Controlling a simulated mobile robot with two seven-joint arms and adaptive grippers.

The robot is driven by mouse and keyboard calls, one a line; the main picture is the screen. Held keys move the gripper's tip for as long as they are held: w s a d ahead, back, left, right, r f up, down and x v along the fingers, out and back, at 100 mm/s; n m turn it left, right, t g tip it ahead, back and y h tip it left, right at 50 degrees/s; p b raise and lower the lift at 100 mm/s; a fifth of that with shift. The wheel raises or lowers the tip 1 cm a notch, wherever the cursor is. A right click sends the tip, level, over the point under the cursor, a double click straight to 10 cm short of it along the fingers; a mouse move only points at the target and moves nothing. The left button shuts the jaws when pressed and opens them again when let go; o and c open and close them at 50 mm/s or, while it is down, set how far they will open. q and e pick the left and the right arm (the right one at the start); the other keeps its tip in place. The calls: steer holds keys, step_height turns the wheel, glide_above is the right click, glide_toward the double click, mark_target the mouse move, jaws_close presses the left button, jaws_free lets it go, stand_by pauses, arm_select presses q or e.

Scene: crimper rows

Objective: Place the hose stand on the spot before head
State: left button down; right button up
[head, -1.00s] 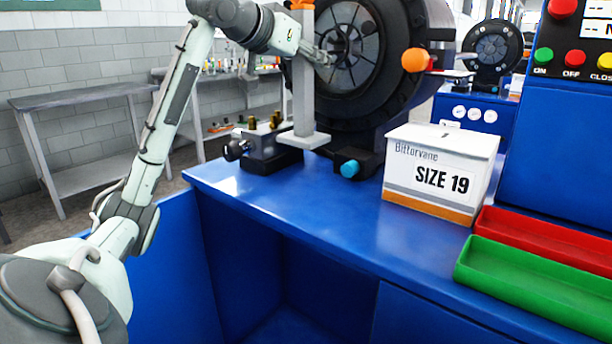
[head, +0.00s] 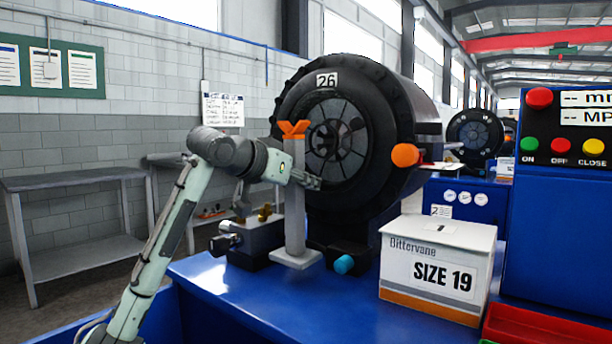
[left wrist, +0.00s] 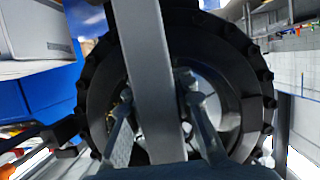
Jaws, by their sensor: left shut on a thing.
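The hose stand is a grey post (head: 295,205) with an orange V-shaped top and a flat square base. It is upright in front of the round black crimper head (head: 335,140), which is marked 26. My left gripper (head: 303,180) is shut on the post at about mid-height. In the left wrist view the post (left wrist: 150,65) runs between the two fingers, with the head's dark ring behind it. The base is at or just above the blue bench top (head: 225,285); I cannot tell if it touches. My right gripper is not in view.
A dark block with brass fittings (head: 252,238) stands close left of the base. A black part with a blue-green knob (head: 344,265) is close on the right. A white SIZE 19 box (head: 437,268) and a red tray (head: 545,328) are further right. The front bench area is clear.

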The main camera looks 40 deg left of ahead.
mark_target(304, 202)
arm_select(q)
step_height(304, 202, down, 4)
steer(key=shift+s+r+b, duration=0.1)
steer(key=shift+r+b, duration=0.15)
steer(key=shift+b, duration=0.15)
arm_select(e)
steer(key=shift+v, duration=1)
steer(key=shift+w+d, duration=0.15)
arm_select(q)
steer(key=c, duration=1.8)
jaws_free()
steer(key=shift+f, duration=0.35)
steer(key=o, duration=0.5)
steer(key=shift+s+r, duration=0.1)
steer(key=shift+s+d+r, duration=0.1)
steer(key=shift+s, duration=0.15)
steer(key=b+v, duration=0.1)
steer(key=v, duration=0.9)
steer(key=shift+s+d+r, duration=0.1)
steer(key=shift+s, duration=0.05)
steer(key=shift+s+r, duration=0.15)
steer(key=shift+s, duration=0.25)
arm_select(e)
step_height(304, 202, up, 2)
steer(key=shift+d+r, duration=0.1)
